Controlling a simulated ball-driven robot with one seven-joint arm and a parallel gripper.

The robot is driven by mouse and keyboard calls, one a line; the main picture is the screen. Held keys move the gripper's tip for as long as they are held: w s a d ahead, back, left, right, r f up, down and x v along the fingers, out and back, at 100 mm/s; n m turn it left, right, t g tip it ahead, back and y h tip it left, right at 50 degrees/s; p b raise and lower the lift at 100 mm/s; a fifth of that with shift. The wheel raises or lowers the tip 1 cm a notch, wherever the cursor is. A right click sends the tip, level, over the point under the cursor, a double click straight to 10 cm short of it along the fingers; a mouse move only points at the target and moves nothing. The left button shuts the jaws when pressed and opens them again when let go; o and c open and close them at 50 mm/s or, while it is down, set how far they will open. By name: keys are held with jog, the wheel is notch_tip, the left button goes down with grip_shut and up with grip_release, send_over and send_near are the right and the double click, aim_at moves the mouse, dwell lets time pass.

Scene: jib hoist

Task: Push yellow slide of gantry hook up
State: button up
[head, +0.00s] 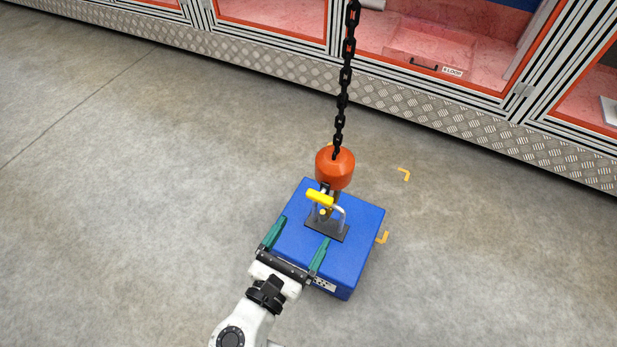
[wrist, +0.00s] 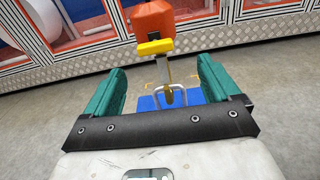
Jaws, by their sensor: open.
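The yellow slide (head: 320,197) sits on the hook below the orange hook block (head: 335,168), which hangs from a black chain (head: 346,75). In the wrist view the yellow slide (wrist: 156,47) shows just under the orange block (wrist: 155,18), ahead of and between the fingers. A metal handle (head: 341,214) on a dark plate stands on the blue box (head: 352,262), at the hook's lower end. Whether the hook is through the handle cannot be told. My gripper (head: 299,240) is open and empty, its green fingers spread apart, short of the slide; it also shows in the wrist view (wrist: 158,80).
The blue box stands on the grey concrete floor (head: 150,190), with yellow corner marks (head: 405,174) beside it. A framed enclosure with orange edging and a tread-plate base (head: 440,117) runs along the back. The floor to the left is clear.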

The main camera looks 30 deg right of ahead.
aim_at(317, 199)
jog(key=b+x, duration=0.1)
jog(key=x, duration=0.2)
jog(key=b+x, duration=0.1)
jog(key=x, duration=0.3)
jog(key=b+x, duration=0.1)
jog(key=x, duration=0.2)
jog(key=shift+w+r+b, duration=0.25)
jog(key=shift+w+b, duration=0.15)
jog(key=shift+w, duration=0.15)
jog(key=shift+a, duration=0.1)
jog(key=c, duration=1.4)
notch_tip(317, 199, up, 3)
jog(key=p, duration=0.5)
jog(key=shift+r, duration=0.25)
jog(key=shift+c, duration=0.2)
